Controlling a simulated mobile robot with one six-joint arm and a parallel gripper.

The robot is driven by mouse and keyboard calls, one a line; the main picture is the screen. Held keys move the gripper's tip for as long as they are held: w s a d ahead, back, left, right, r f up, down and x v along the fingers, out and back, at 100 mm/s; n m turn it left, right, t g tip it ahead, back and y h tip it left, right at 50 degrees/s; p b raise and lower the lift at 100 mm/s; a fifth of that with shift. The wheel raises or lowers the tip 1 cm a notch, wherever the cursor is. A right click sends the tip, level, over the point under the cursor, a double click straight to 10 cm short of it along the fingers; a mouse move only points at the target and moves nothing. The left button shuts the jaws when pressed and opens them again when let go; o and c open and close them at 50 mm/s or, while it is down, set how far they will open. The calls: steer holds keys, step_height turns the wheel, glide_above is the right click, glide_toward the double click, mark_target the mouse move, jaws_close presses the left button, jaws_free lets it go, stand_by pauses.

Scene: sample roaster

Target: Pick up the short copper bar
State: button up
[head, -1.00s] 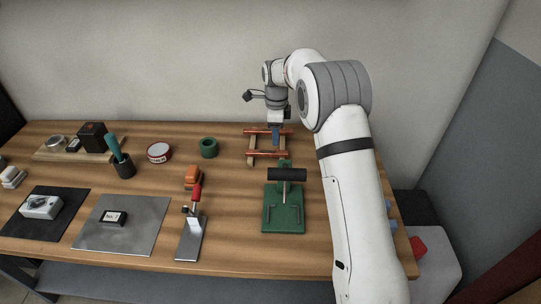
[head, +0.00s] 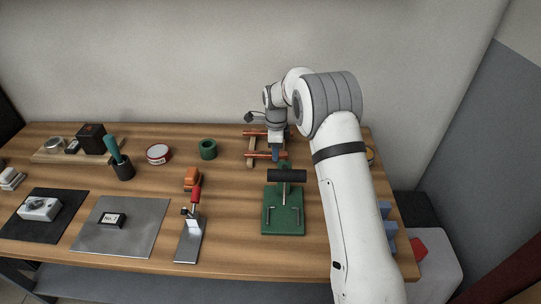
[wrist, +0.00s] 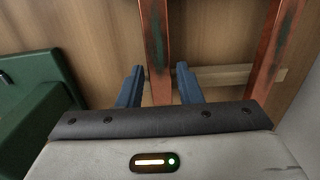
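Two copper bars with dark greenish patches lie across a wooden rack at the back of the bench. The front bar (head: 258,155) and the back bar (head: 254,133) also show in the wrist view, as a left bar (wrist: 156,35) and a right bar (wrist: 283,40). I cannot tell surely which is shorter. My gripper (wrist: 159,68) is open, its two blue fingers apart on either side of the left bar in the wrist view. In the head view my gripper (head: 279,157) is at the front bar's right part. Contact is not visible.
A green press (head: 283,212) with a black roller stands just in front of the rack. A green ring (head: 208,149) and an orange block (head: 192,178) are to the left. Blue blocks (head: 388,228) sit beyond my arm at right.

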jaws_close()
steer(key=shift+r, duration=0.15)
